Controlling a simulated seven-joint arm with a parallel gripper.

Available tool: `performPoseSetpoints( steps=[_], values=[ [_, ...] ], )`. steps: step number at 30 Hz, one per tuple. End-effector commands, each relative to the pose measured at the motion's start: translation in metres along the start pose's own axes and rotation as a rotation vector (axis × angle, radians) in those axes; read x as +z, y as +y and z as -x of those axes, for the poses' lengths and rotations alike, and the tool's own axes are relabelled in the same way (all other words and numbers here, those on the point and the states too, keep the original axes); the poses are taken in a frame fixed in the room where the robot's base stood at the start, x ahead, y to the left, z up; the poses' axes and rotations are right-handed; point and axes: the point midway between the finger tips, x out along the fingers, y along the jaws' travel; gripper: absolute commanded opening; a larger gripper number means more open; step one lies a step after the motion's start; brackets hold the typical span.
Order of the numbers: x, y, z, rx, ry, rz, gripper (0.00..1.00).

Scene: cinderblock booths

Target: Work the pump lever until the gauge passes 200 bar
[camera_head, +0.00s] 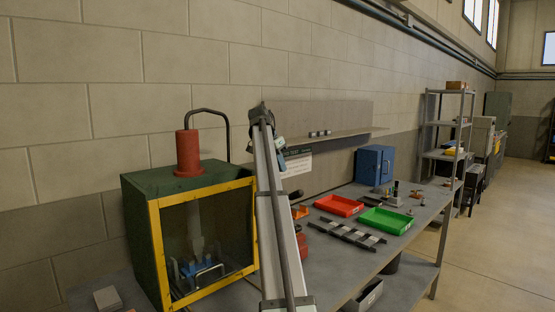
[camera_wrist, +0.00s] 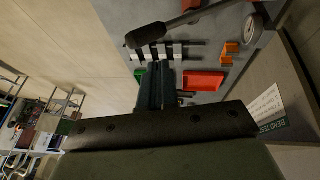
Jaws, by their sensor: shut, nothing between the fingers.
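The pump lever (camera_wrist: 180,25) is a dark rod with a thick black grip, slanting across the top of the wrist view. Its black knob-like end (camera_head: 296,194) seems to show in the head view, right of my arm. A red body, likely the pump (camera_head: 302,246), is mostly hidden behind my arm. My gripper (camera_wrist: 154,88) is shut and empty, its fingertips below the lever's grip in the wrist picture. I cannot tell whether they touch it. In the head view my gripper (camera_head: 279,142) is high, near the wall.
A green press box (camera_head: 138,225) with a yellow-framed window and red cylinder (camera_head: 187,150) stands left of my arm. The bench holds a red tray (camera_head: 339,205), a green tray (camera_head: 386,221), dark bars (camera_head: 347,234) and a blue cabinet (camera_head: 375,165). A wall sign (camera_wrist: 268,108) is close by.

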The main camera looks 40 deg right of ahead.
Motion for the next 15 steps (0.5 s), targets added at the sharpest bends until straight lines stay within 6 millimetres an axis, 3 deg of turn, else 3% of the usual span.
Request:
performPoseSetpoints(
  steps=[6, 15],
  values=[
    [0.001, 0.001, -0.040, 0.001, -0.002, 0.000, 0.00],
    [0.006, 0.012, -0.072, 0.000, 0.000, 0.000, 0.00]
  ],
)
